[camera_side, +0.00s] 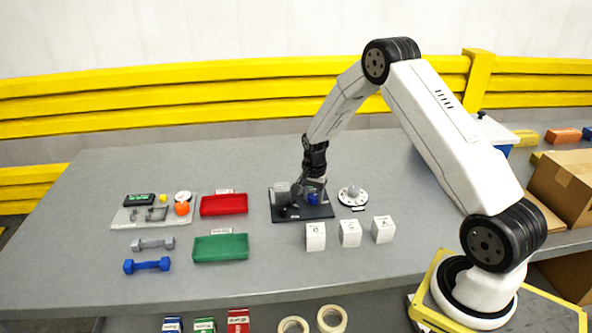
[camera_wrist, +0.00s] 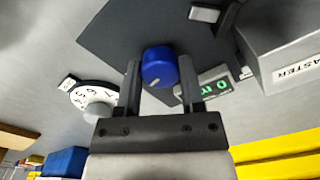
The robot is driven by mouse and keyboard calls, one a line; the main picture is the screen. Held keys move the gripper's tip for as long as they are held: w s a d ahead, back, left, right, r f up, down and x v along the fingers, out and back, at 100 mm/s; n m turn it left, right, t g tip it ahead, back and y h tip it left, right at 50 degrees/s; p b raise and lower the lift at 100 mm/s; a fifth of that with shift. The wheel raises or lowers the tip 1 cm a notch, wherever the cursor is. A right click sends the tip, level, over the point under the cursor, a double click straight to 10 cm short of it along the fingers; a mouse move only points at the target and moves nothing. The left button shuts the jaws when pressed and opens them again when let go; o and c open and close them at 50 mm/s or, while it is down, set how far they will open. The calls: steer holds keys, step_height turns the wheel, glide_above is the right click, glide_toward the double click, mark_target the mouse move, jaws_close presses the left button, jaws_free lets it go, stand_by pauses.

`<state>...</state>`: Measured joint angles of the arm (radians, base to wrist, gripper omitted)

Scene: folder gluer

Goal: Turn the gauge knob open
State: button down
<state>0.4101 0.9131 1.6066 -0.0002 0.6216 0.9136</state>
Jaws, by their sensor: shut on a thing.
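The blue round knob (camera_wrist: 158,66) stands on a dark plate (camera_wrist: 110,40) next to a small display with green characters (camera_wrist: 213,86); it looks like the gauge knob. A pale mark shows on its face, near the lower edge in the wrist view. My gripper (camera_wrist: 160,80) is shut on the blue knob, one finger on each side. In the side view my gripper (camera_side: 315,180) points down over the dark plate, with the blue knob (camera_side: 313,198) showing just below it.
A white numbered dial (camera_wrist: 95,96) with a grey knob stands close beside the plate. White lettered cubes (camera_side: 349,233), red (camera_side: 224,205) and green (camera_side: 221,247) trays lie nearby.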

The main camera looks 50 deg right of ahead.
mark_target(313, 196)
steer(key=n, duration=0.4)
steer(key=shift+n, duration=0.3)
steer(key=n, duration=0.3)
steer(key=shift+n, duration=0.3)
steer(key=n, duration=0.7)
steer(key=shift+c, duration=1)
jaws_free()
steer(key=shift+r, duration=3.9)
